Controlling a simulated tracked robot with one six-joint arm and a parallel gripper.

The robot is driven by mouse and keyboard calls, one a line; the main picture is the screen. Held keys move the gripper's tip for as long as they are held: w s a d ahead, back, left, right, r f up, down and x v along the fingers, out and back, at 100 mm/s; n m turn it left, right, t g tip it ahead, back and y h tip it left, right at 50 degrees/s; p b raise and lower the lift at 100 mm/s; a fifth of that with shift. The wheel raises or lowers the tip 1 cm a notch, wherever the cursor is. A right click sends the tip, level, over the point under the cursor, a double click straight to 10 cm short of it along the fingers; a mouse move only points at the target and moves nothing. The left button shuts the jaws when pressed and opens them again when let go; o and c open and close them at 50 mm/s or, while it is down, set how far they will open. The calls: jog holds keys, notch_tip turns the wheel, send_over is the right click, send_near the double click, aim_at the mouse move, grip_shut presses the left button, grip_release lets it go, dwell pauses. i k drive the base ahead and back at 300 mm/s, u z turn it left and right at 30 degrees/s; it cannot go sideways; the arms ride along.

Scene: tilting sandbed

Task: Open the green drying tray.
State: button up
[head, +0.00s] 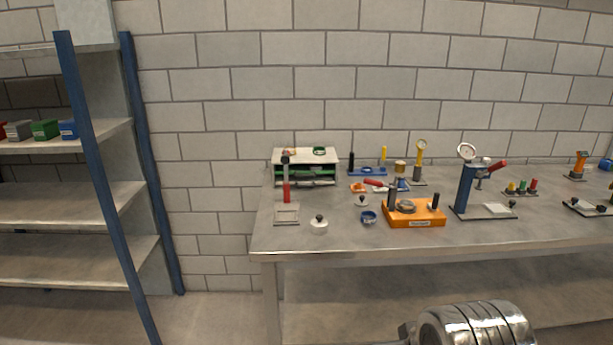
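A small cabinet (275,166) with a white top and dark front stands at the back left of the workbench. A green strip (318,171) runs across its upper front, perhaps the green drying tray. It looks flush with the cabinet, but it is too small to tell for sure. A green ring-like item (319,151) lies on top. My gripper is not in view; only a shiny ribbed part of my arm shows at the bottom right.
The grey workbench (340,235) also bears an orange fixture (416,213), a blue press with a dial (466,185) and several small parts. A square plate (287,214) and a white knobbed lid (318,223) lie before the cabinet. A blue-post shelf (90,190) stands left.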

aim_at(305, 167)
jog(key=u, duration=0.1)
jog(key=i, duration=1.2)
jog(key=u, duration=0.8)
jog(key=i, duration=0.6)
jog(key=u, duration=0.4)
